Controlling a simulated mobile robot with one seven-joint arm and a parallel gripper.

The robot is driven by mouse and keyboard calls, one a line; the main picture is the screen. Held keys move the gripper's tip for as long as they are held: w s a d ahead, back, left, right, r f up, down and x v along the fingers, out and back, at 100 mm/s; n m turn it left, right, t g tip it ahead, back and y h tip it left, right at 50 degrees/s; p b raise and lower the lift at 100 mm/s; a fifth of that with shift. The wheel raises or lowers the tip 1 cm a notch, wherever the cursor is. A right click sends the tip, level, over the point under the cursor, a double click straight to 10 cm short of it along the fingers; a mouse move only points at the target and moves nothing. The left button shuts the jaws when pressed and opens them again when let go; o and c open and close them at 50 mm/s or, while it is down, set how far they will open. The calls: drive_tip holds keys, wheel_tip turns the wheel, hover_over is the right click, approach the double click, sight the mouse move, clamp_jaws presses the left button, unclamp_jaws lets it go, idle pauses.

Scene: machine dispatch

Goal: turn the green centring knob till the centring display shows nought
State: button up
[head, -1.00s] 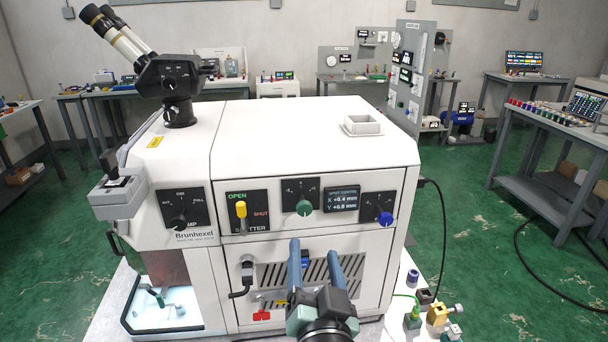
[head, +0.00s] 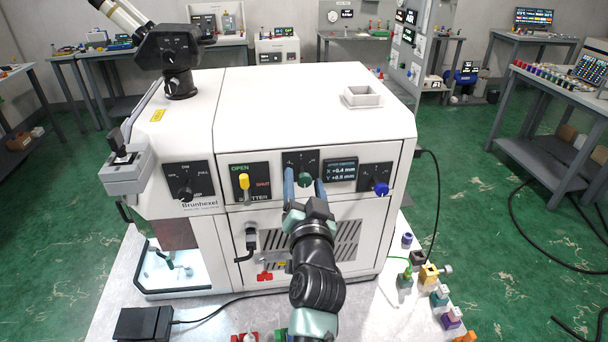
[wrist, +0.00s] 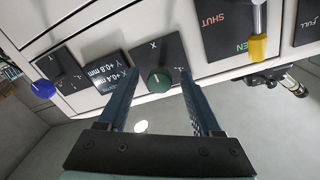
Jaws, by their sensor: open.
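The green centring knob (head: 306,180) is on a black plate on the front of the white machine, and it shows in the wrist view (wrist: 159,80). My gripper (head: 304,186) is open in front of it. The blue fingers lie one on each side of the knob; no contact shows in the wrist view, where gaps remain on both sides. The centring display (head: 340,171) to the right of the knob reads X +0.4 mm and Y about +0.8 mm; it also shows in the wrist view (wrist: 112,78).
A blue knob (head: 381,188) sits right of the display. A yellow-tipped shutter lever (head: 244,182) is to the left, with a black lamp knob (head: 185,190) further left. Below are a vented panel and a black handle (head: 251,240).

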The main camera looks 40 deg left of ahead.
drive_tip(key=shift+w+a, duration=0.4)
drive_tip(key=shift+w, duration=0.05)
drive_tip(key=shift+c, duration=0.2)
clamp_jaws()
